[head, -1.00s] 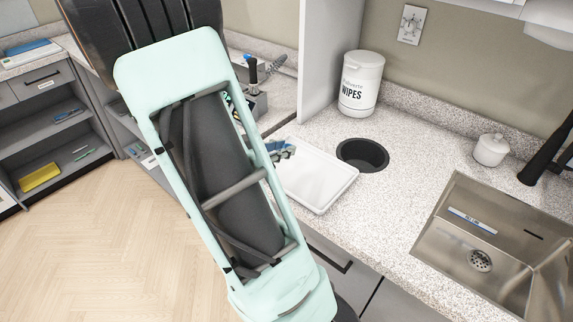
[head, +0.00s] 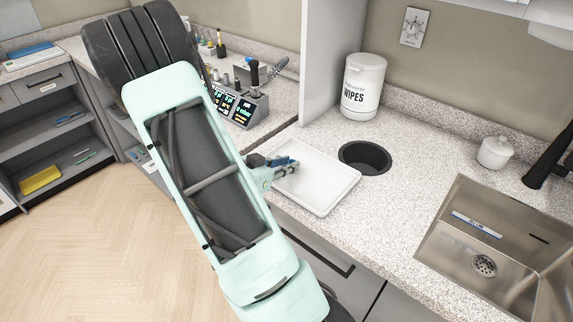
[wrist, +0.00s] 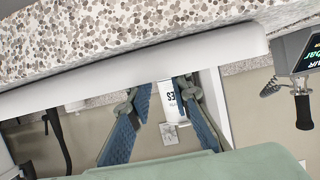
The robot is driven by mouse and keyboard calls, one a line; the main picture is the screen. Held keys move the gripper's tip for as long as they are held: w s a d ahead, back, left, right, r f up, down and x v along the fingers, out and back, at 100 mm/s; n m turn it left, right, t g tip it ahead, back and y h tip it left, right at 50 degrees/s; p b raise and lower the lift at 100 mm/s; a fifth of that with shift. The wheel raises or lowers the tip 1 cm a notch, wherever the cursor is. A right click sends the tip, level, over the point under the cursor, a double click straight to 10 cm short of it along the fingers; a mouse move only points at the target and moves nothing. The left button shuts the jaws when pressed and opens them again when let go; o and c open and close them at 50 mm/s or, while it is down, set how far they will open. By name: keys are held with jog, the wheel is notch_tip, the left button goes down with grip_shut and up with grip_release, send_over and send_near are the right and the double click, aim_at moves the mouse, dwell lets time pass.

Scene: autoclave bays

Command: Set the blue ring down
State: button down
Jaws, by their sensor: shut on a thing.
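My gripper (head: 290,168) is low over the left part of the white tray (head: 320,205) on the speckled counter. In the wrist view its two fingers (wrist: 158,92), with blue textured pads, stand apart as if held around a thing. The blue ring itself cannot be told from the blue pads in either view. In the wrist view, which is upside down, the tray (wrist: 60,90) shows as a pale band beyond the fingertips. Whether anything touches the tray cannot be seen.
A round black opening (head: 365,157) lies right of the tray, with a white wipes canister (head: 363,85) behind. A control unit with displays (head: 240,108) stands left. A steel sink (head: 480,240) and small white jar (head: 495,151) are at right. The counter before the sink is clear.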

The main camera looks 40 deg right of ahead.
jog(key=shift+f, duration=0.25)
jog(key=c, duration=1.8)
grip_release()
jog(key=shift+r, duration=0.1)
jog(key=shift+o, duration=0.2)
jog(key=shift+r, duration=0.15)
jog(key=w+v, duration=0.1)
jog(key=v, duration=1.1)
jog(key=shift+s+p, duration=0.35)
jog(key=shift+s, duration=0.1)
jog(key=shift+r, duration=0.1)
